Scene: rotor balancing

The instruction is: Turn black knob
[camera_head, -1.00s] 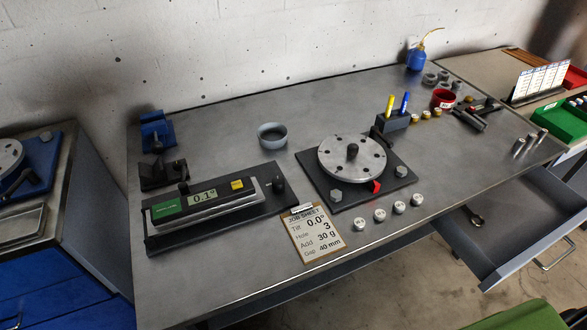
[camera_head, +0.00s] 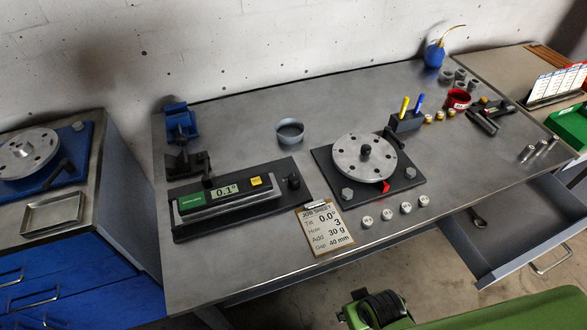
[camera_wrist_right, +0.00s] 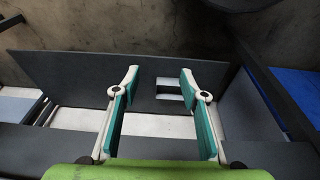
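The digital level (camera_head: 222,193) reads 0.1° and lies on a dark base plate (camera_head: 185,232) at the left of the bench. Another black knob (camera_head: 208,178) stands at the back of the level. My right gripper (camera_wrist_right: 160,82) is open and empty in the right wrist view, away from all the knobs. My left gripper is not in view.
A job sheet (camera_head: 328,232) asking tilt 0.0° lies between the plates. Several silver weights (camera_head: 387,215) line the front. A grey bowl (camera_head: 290,132) stands behind. An open drawer (camera_head: 515,235) juts from the bench's right front. The bench's left front is clear.

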